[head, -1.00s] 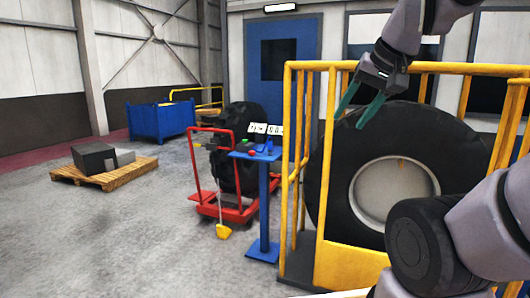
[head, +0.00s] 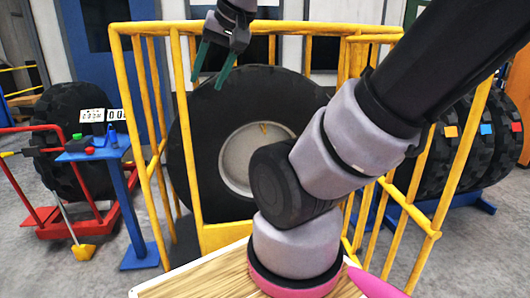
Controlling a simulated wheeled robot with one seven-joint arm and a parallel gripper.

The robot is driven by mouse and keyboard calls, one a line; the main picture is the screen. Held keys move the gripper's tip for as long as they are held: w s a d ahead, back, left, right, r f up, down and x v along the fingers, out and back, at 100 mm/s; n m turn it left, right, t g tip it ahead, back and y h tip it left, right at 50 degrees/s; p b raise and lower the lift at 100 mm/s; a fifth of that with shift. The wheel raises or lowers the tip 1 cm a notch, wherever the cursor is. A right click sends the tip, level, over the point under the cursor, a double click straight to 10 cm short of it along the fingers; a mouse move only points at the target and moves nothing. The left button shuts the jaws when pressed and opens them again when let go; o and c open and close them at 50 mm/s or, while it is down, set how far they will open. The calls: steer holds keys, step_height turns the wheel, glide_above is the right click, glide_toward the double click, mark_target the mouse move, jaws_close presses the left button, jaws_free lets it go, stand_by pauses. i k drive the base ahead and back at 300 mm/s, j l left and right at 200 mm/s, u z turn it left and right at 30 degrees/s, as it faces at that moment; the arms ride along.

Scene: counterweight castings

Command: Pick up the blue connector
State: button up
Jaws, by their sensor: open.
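A small blue piece (head: 112,136), probably the blue connector, stands on the top of a blue stand (head: 128,200) at the left in the head view. It is too small for its shape to be clear. A green piece (head: 77,136) and a red piece (head: 89,150) are beside it.
A yellow railing (head: 186,130) surrounds a large tyre (head: 200,125) beside the stand. A red cart (head: 75,227) with a dark tyre is behind the stand at left. More tyres (head: 445,150) with coloured tags stand at right. Grey floor is clear around the stand's foot.

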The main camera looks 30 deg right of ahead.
mark_target(114, 141)
steer(key=z, duration=1.05)
steer(key=u, duration=1.25)
steer(key=i+j, duration=0.15)
steer(key=i, duration=0.35)
steer(key=i+j+u, duration=0.1)
steer(key=i, duration=0.45)
steer(key=i+j, duration=0.25)
steer(key=i, duration=0.25)
steer(key=i+j, duration=0.1)
steer(key=i, duration=0.45)
steer(key=j+u, duration=0.05)
